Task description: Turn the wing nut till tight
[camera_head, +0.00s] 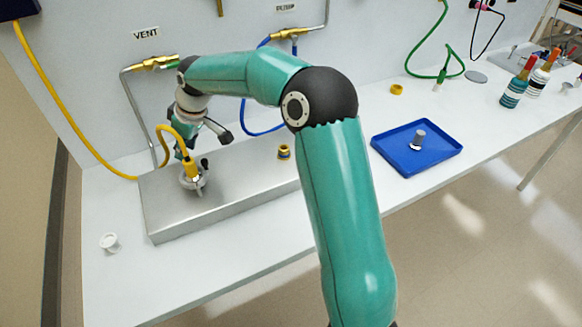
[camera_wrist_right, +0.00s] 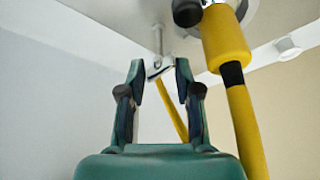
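The wing nut (camera_wrist_right: 158,69) is a small silver piece on a thin bolt, seen in the right wrist view between my right gripper's fingertips (camera_wrist_right: 161,72). The fingers stand apart on either side of it, with narrow gaps showing; I see no firm grip. In the head view, my right gripper (camera_head: 183,143) is over the steel plinth (camera_head: 235,192), beside the yellow hose's end and a silver clamped fitting (camera_head: 193,180). The wing nut is too small to make out clearly there. The yellow hose (camera_wrist_right: 238,90) passes close to the right finger in the wrist view. My left gripper is not in view.
A white cap (camera_head: 109,243) lies left of the plinth. A yellow-and-dark fitting (camera_head: 284,152) stands on the plinth. A blue tray (camera_head: 391,153) holding a grey part is at the right, with bottles (camera_head: 514,88) beyond. A blue hose (camera_head: 243,115) hangs behind my arm.

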